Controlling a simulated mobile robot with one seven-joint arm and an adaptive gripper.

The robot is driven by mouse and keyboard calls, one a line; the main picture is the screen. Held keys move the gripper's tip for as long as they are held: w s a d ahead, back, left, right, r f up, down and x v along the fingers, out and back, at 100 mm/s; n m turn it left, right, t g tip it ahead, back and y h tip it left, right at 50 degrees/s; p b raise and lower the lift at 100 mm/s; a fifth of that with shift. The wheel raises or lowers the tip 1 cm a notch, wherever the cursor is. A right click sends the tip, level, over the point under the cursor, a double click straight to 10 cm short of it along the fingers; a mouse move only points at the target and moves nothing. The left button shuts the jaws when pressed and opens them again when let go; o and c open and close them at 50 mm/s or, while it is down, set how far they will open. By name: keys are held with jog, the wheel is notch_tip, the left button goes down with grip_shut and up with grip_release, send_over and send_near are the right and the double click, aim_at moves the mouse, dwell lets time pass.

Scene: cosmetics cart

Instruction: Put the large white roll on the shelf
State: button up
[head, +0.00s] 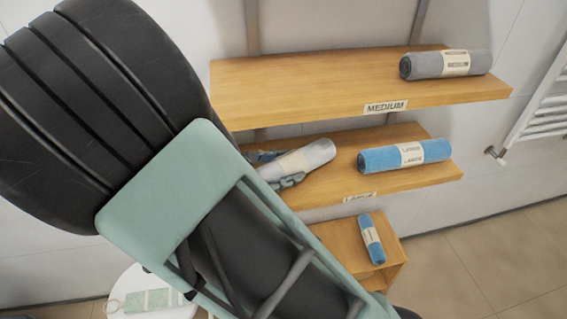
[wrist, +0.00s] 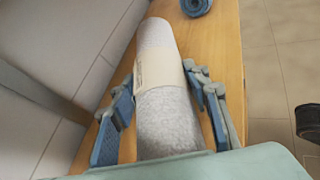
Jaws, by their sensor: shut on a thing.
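The large white roll (head: 309,157) lies at the left part of the middle shelf (head: 337,184), which has a label reading "LARGE" on its front edge. The roll also shows in the wrist view (wrist: 167,118), pale grey-white with a cream paper band. My gripper (head: 279,169) is shut on the roll, with one blue-grey finger on each side of it in the wrist view (wrist: 160,85). The roll is over the wooden board; I cannot tell whether it rests fully on it. Its near end is hidden behind my gripper.
A blue roll (head: 405,156) lies to the right on the same shelf. A grey roll (head: 446,64) lies on the upper "MEDIUM" shelf (head: 300,88). A small blue roll (head: 371,239) lies on the low wooden box (head: 340,238). A white towel rail (head: 540,115) is at the right.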

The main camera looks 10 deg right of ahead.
jog(key=o, duration=1.6)
jog(key=shift+f, duration=0.1)
jog(key=shift+c, duration=0.2)
jog(key=shift+s+a+r, duration=0.1)
jog(key=shift+a+r, duration=0.15)
jog(key=shift+a, duration=0.05)
jog(key=p+v, duration=0.2)
jog(key=v, duration=0.9)
jog(key=shift+s+a, duration=0.15)
jog(key=shift+r+p, duration=0.1)
jog(key=shift+p, duration=0.2)
